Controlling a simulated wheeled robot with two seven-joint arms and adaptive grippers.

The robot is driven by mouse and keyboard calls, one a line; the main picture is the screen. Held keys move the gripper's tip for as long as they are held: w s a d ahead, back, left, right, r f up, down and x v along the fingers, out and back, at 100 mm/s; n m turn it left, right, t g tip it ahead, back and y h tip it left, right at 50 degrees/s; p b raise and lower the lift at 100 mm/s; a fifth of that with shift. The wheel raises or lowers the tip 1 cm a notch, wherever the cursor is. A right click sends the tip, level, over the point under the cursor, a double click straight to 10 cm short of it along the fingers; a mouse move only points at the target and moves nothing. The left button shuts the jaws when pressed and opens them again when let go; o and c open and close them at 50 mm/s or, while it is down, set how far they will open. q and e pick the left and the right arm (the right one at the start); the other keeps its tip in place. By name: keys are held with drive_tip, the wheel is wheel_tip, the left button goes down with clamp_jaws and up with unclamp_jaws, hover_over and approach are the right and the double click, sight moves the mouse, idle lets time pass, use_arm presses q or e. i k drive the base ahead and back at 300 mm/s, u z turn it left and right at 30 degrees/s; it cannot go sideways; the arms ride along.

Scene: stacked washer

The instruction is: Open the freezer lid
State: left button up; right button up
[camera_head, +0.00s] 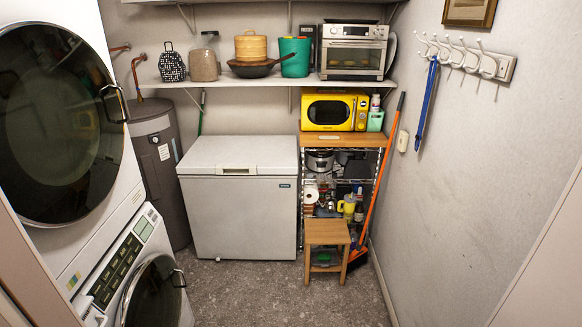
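A white chest freezer (240,215) stands against the back wall, left of the middle. Its lid (245,152) is shut flat on top. A light handle (237,170) sits at the middle of the lid's front edge. Neither of my grippers shows in the head view.
A stacked washer and dryer (135,215) fills the left side. A grey water heater (158,165) stands left of the freezer. A wooden-topped rack (345,141) with a yellow microwave (334,112) and a wooden stool (326,232) are to its right. The floor (275,297) in front is clear.

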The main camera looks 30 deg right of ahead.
sight(209, 155)
drive_tip(key=z, duration=0.9)
drive_tip(key=i, duration=2.9)
drive_tip(key=u, duration=0.35)
